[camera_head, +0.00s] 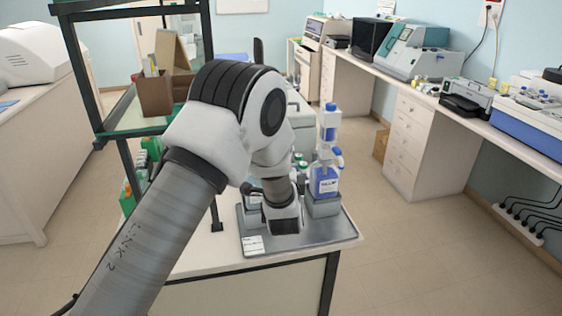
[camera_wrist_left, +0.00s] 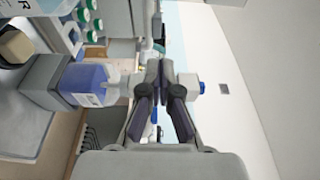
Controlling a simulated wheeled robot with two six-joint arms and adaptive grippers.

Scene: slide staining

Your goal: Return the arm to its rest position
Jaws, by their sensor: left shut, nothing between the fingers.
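My left arm (camera_head: 150,245) comes in from the left in the head view and bends over the grey tray (camera_head: 338,236). Its wrist hides part of the tray and items on it. My left gripper (camera_wrist_left: 160,72) shows in the wrist view, with its dark fingertips together and nothing between them. A bottle of blue liquid (camera_head: 325,181) stands in a grey holder at the right of the tray. It also shows in the wrist view (camera_wrist_left: 85,82), beyond the fingers. The fingers overlap its upper part in the picture; I cannot tell the gap. My right gripper is out of view.
A dark green shelf frame (camera_head: 128,165) rises at the left of the table, with a brown box (camera_head: 155,95) on it. Several green-capped bottles (camera_wrist_left: 88,20) stand near the blue bottle. A bench (camera_head: 437,98) with instruments runs along the right wall, with open floor before it.

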